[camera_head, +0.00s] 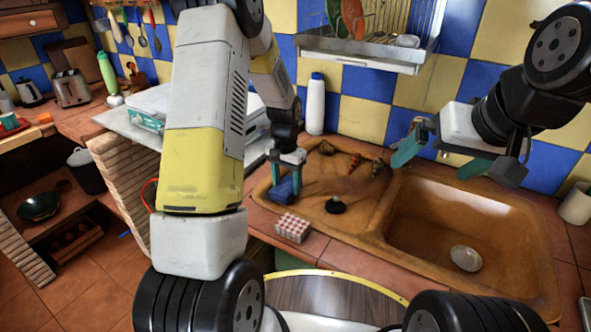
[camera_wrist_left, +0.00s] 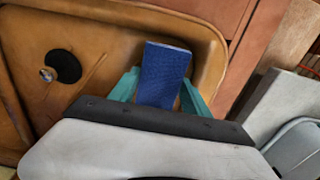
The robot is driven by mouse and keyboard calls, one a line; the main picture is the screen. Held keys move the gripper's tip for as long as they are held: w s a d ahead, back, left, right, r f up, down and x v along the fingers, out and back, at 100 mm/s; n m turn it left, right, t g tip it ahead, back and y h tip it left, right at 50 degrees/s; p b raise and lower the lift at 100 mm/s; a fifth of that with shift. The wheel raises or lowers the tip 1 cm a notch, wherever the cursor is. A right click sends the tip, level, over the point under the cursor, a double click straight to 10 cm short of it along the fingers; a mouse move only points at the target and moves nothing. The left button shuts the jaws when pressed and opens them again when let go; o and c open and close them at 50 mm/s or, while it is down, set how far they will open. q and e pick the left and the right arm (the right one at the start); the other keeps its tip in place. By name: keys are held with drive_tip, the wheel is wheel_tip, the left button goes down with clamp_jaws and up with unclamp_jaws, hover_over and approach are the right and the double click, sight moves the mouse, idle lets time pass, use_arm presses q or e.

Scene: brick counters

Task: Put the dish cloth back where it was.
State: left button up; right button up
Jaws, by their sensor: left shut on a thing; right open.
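My left gripper (camera_head: 287,176) is shut on a blue, folded, cloth-like thing (camera_head: 283,190), which I take to be the dish cloth. It is over the left end of the brown sink's left part (camera_head: 335,170). In the left wrist view, the dish cloth (camera_wrist_left: 163,74) stands out between the teal fingers, with a woven-looking face. Whether it touches the sink surface I cannot tell. My right gripper (camera_head: 440,158) is open and empty, above the right basin (camera_head: 470,210).
A red-and-white checked block (camera_head: 292,228) lies on the tiled front edge. A black drain piece (camera_head: 335,206) and several small brown items (camera_head: 355,163) are in the sink's left part. A white bottle (camera_head: 316,105) stands behind. A dish rack (camera_head: 365,50) hangs above. A white cup (camera_head: 576,204) stands far right.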

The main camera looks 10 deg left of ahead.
sight(286, 186)
use_arm(q)
drive_tip(key=o, duration=1.3)
drive_tip(key=shift+f, duration=0.1)
wheel_tip(286, 186, up, 12)
drive_tip(key=s+r+n+t, duration=0.1)
drive_tip(key=s+r+t, duration=0.1)
drive_tip(key=s+r, duration=0.85)
drive_tip(key=s+d+r+n+t+h, duration=0.2)
drive_tip(key=s+r+t, duration=0.2)
drive_tip(key=s, duration=0.9)
drive_tip(key=shift+v, duration=1.05)
drive_tip(key=shift+w+d+r, duration=0.1)
drive_tip(key=shift+w+d, duration=0.05)
drive_tip(key=shift+d, duration=0.1)
